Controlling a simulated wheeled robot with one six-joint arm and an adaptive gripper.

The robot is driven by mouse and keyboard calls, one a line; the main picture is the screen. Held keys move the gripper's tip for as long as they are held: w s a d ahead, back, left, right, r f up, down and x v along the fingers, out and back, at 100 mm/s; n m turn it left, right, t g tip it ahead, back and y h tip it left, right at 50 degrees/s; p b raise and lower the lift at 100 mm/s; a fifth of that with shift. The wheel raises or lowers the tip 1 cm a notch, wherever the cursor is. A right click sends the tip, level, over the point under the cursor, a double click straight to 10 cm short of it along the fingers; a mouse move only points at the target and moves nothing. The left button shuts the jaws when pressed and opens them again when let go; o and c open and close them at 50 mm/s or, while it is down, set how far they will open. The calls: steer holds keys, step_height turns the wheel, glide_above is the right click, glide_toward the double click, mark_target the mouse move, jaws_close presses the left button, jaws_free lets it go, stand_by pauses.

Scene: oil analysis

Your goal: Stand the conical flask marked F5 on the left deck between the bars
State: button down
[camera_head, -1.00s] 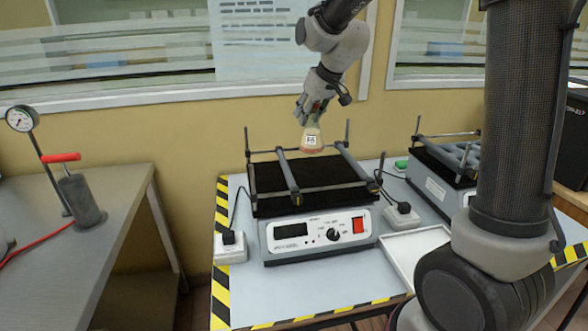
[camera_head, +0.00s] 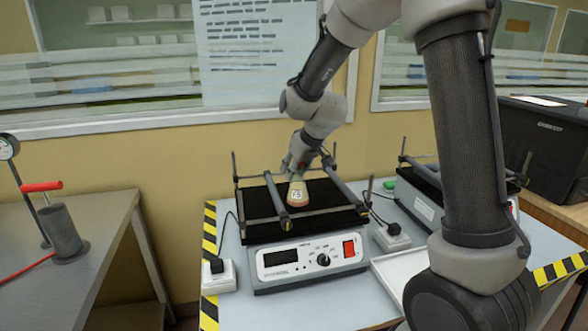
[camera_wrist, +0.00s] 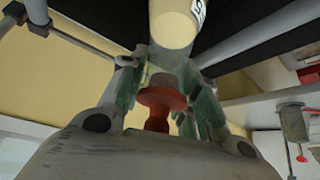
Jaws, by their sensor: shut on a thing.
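The conical flask marked F5 (camera_head: 298,194) holds an amber liquid at its base and stands about upright, tilted a little in the head view. My gripper (camera_head: 296,168) is shut on its neck from above. In the wrist view the flask (camera_wrist: 172,22) shows between the fingers, with a red stopper-like piece (camera_wrist: 160,98) near the palm. The flask is over the black left deck (camera_head: 262,230), between its two grey bars (camera_head: 277,201). I cannot tell whether its base touches the deck.
A second shaker (camera_head: 427,196) stands to the right, partly behind my arm. A white tray (camera_head: 398,272) lies in front of it. Upright posts (camera_head: 236,180) rise at the left deck's corners. A bench with a red-handled pump (camera_head: 62,228) is at the left.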

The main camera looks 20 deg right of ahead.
steer(key=c, duration=1.1)
jaws_free()
steer(key=shift+o, duration=0.2)
steer(key=shift+s+d+r, duration=0.1)
steer(key=shift+s+r, duration=0.05)
steer(key=shift+r, duration=0.25)
steer(key=v, duration=1.1)
steer(key=s+d+m, duration=0.1)
steer(key=s+d, duration=0.3)
steer(key=s, duration=0.5)
steer(key=s+d+r+m+g+h, duration=0.1)
steer(key=s+d, duration=0.3)
steer(key=s, duration=0.6)
steer(key=s+d+r+m+g+h, duration=0.1)
steer(key=s+d, duration=0.4)
steer(key=s, duration=0.5)
steer(key=shift+m, duration=0.7)
steer(key=shift+r, duration=0.1)
